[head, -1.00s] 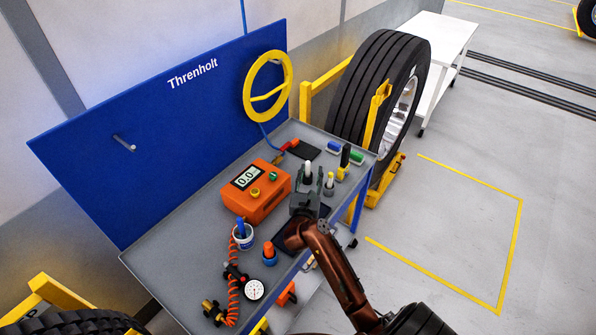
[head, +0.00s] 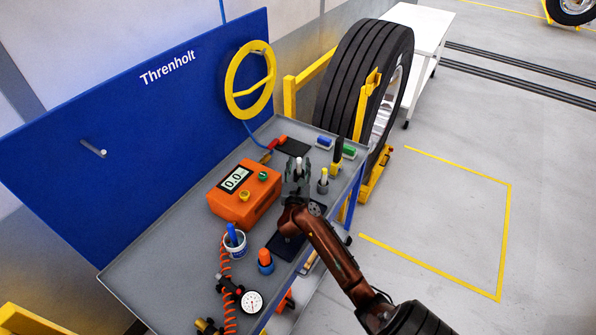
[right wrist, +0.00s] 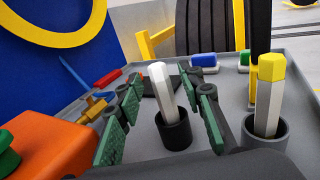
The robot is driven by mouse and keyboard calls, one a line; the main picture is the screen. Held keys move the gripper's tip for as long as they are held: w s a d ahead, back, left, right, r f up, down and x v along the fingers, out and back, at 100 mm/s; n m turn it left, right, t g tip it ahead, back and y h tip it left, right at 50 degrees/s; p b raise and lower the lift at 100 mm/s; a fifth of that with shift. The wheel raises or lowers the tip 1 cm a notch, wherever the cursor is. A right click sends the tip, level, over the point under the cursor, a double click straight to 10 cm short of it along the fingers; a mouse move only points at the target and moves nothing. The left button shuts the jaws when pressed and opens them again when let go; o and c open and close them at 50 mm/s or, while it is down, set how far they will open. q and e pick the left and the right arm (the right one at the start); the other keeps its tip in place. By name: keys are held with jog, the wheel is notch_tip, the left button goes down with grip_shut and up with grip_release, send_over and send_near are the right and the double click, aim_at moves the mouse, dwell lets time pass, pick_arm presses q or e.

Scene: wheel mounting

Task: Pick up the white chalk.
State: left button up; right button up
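The white chalk (right wrist: 161,88) stands tilted in a dark cup-like holder (right wrist: 174,130) in the right wrist view. Its white tip also shows in the head view (head: 299,163). My right gripper (right wrist: 166,112) is open, with one green-padded finger on each side of the chalk and gaps between; it also shows in the head view (head: 298,172). A yellow chalk (right wrist: 269,85) stands in a second dark holder (right wrist: 265,136) to the right; it shows in the head view too (head: 324,174). My left gripper is not in view.
An orange gauge box (head: 244,194) stands left of the gripper. A cup with a blue stick (head: 235,243), an orange-topped item (head: 265,261) and a pressure gauge (head: 251,301) are nearer. Blue and green blocks (head: 337,146) lie behind. A tyre (head: 362,80) stands beyond the bench.

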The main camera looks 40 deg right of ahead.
jog(key=shift+w+d, duration=0.3)
jog(key=shift+d, duration=0.05)
grip_shut()
